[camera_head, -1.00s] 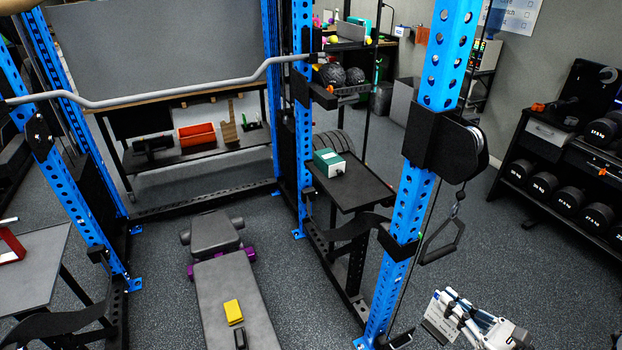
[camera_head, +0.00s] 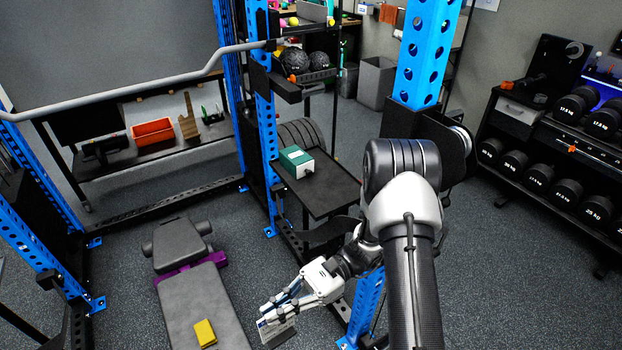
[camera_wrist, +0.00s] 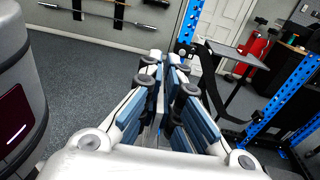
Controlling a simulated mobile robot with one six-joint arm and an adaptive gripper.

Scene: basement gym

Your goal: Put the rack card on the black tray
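My gripper (camera_head: 275,312) is low at the bottom middle of the head view, its fingers closed on a thin, pale card, the rack card (camera_head: 280,334). The card hangs tilted below the fingertips, to the right of the bench. In the wrist view, the blue-padded fingers (camera_wrist: 165,85) are close together and the card can hardly be made out between them. The black tray (camera_head: 335,197) is a flat dark shelf beside the blue rack post, up and to the right of my gripper. A green and white box (camera_head: 297,162) stands on its back left part.
A grey bench (camera_head: 195,290) with a yellow block (camera_head: 205,333) lies left of my gripper. A blue rack post (camera_head: 425,55) with a black pulley housing stands close to my arm. A dumbbell rack (camera_head: 545,140) is at the right. The tray's front part is bare.

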